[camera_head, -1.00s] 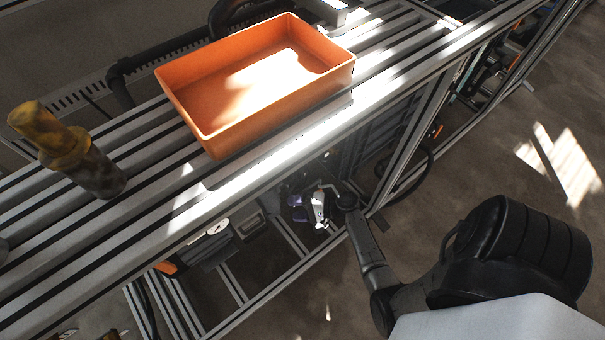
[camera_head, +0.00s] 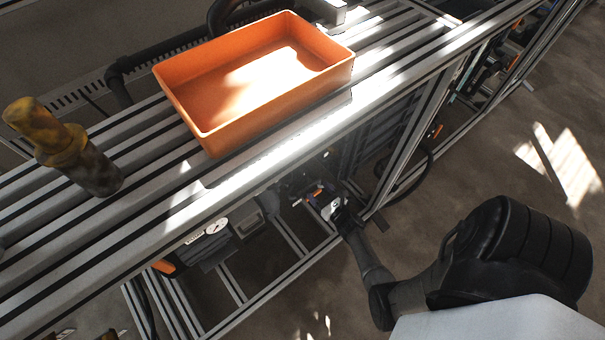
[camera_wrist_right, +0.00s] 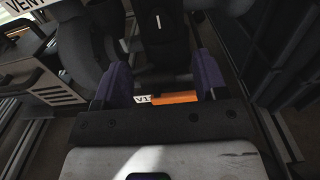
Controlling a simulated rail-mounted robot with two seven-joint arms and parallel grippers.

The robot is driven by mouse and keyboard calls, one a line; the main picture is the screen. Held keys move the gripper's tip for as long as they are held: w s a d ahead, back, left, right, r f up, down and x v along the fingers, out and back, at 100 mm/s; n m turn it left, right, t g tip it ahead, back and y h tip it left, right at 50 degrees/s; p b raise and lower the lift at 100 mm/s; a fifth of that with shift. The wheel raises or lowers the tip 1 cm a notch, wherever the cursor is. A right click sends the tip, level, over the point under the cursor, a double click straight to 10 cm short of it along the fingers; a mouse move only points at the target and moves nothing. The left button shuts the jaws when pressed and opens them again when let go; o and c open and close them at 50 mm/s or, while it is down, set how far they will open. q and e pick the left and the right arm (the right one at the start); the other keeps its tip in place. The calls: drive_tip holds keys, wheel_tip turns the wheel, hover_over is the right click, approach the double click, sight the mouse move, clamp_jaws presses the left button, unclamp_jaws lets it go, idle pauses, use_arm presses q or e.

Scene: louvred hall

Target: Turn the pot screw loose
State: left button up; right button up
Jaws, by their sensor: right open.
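A worn piece with a yellow upper part and a grey-black round base (camera_head: 94,174) leans toward the left on the slatted bench in the head view. I cannot tell whether it is the pot screw. My right gripper (camera_head: 322,199) is low beside the bench frame, below the bench top and far from that piece. In the right wrist view its two purple fingers (camera_wrist_right: 162,84) stand apart. A dark part with a white mark (camera_wrist_right: 157,22) shows beyond the fingers, and an orange piece with a "V1" label (camera_wrist_right: 175,97) shows between them. My left gripper is out of view.
An orange tray (camera_head: 181,117), empty, sits on the slatted bench (camera_head: 60,255). Below the bench are a round gauge (camera_head: 216,226), metal frame rails and dark equipment close to my right gripper. The floor at right is open.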

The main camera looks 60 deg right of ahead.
sight(304, 175)
drive_tip(key=b+x, duration=0.1)
drive_tip(key=x, duration=0.7)
drive_tip(key=shift+b, duration=0.4)
drive_tip(key=shift+s, duration=0.1)
drive_tip(key=shift+c, duration=0.4)
drive_tip(key=c, duration=0.4)
clamp_jaws()
